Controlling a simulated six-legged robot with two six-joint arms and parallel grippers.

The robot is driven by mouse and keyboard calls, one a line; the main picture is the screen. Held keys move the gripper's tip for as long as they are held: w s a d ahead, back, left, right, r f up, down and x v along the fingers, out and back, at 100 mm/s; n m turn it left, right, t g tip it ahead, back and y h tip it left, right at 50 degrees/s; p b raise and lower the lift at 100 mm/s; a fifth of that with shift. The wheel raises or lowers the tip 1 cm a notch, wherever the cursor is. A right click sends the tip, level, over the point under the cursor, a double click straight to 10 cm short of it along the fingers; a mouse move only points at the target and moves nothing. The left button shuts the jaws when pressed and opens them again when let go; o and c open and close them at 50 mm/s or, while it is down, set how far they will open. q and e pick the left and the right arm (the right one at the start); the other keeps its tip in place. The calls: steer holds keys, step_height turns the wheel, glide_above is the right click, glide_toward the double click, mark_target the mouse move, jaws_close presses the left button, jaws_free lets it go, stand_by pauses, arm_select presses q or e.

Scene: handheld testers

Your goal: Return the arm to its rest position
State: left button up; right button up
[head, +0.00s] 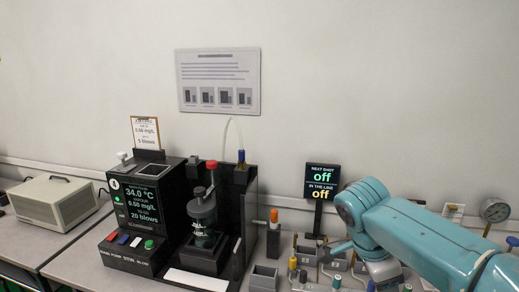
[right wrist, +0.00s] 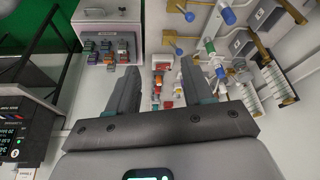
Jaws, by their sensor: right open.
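My right arm (head: 425,235) comes in from the right in the head view, a teal arm bent over the right part of the bench. My right gripper (right wrist: 160,78) shows in the right wrist view with its two dark fingers apart. Nothing is held between the fingers. Small fittings on the bench show below and beyond the gap. In the head view the fingertips cannot be made out clearly. My left gripper is in neither view.
A black tester (head: 144,205) with a lit display stands left of my arm. A sign (head: 321,180) reads "off" twice. A gauge (head: 494,210) stands at the right. A beige box (head: 54,203) sits at the far left. Small bins and knobs crowd the bench near my arm.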

steer(key=s+f+n+g+y+p, duration=0.1)
steer(key=s+f+g+p, duration=0.25)
steer(key=f, duration=0.55)
steer(key=s+f+n+g+y+p, duration=0.15)
steer(key=s+f, duration=0.35)
steer(key=f, duration=0.5)
steer(key=s+a+f+n+t+y+p, duration=0.1)
steer(key=s+a+f+n+y, duration=0.2)
steer(key=s+a+f+n, duration=0.35)
steer(key=s+a+f+n+t+y+p, duration=0.1)
steer(key=s+a+f+n+y+p, duration=0.15)
steer(key=s+a+f, duration=0.6)
steer(key=shift+w+d+r+n+t+b, duration=0.25)
steer(key=shift+w+d+n+t, duration=0.55)
steer(key=shift+n, duration=0.3)
steer(key=shift+w+d+r+n+t+b, duration=0.1)
steer(key=shift+w+d+r+n+t, duration=0.1)
steer(key=shift+w+d+n+t, duration=0.65)
